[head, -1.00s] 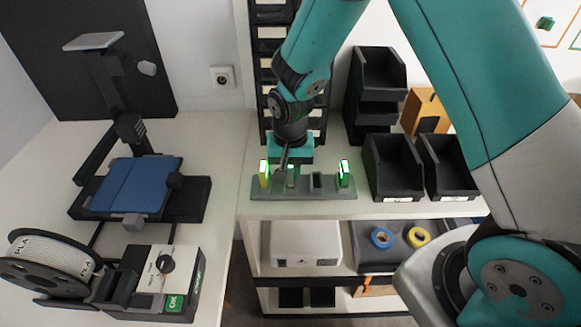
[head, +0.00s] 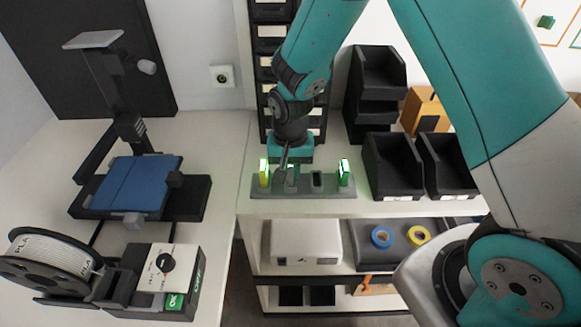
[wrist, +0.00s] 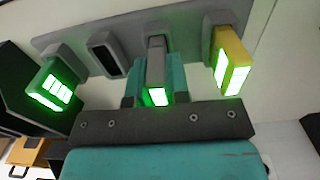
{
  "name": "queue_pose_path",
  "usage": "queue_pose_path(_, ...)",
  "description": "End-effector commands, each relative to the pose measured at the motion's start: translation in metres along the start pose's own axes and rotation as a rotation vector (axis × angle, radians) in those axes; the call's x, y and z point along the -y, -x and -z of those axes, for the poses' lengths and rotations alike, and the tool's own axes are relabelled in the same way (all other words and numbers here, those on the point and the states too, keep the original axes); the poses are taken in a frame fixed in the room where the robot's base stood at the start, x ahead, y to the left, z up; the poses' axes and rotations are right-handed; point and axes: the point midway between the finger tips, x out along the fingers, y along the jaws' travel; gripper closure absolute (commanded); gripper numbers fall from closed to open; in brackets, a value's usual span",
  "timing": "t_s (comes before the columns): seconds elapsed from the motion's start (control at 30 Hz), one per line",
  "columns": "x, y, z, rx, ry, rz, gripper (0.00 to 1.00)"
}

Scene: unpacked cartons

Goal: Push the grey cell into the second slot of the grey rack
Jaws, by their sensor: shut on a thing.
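The grey rack (head: 303,194) stands on the white counter, its slots in a row. A yellow cell (head: 264,176) stands in its left end slot and a green cell (head: 344,175) in its right end slot. My gripper (wrist: 155,78) is shut on the grey cell (wrist: 156,52), whose lit green end faces the wrist camera. The grey cell is lined up with the second slot from the yellow end and meets the rack there; its depth in the slot is hard to tell. In the head view my gripper (head: 291,168) partly hides it.
The third slot (head: 317,180) is empty and dark, between the grey and green cells. Black bins (head: 392,168) stand right of the rack. A 3D printer with a blue bed (head: 137,185) stands on the left table. A shelf with tape rolls lies below.

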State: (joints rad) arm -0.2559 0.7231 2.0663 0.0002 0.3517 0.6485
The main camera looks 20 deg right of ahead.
Motion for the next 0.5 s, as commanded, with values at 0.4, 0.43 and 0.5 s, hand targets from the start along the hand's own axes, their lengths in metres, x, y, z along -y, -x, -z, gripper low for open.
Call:
queue_pose_path(0.4,0.0001,-0.0070,0.0001,0.000,0.000,0.000,1.00)
queue_pose_path(0.43,0.0001,-0.0075,0.0001,0.000,0.000,0.000,1.00)
queue_pose_path(0.5,0.0001,-0.0088,0.0001,0.000,0.000,0.000,1.00)
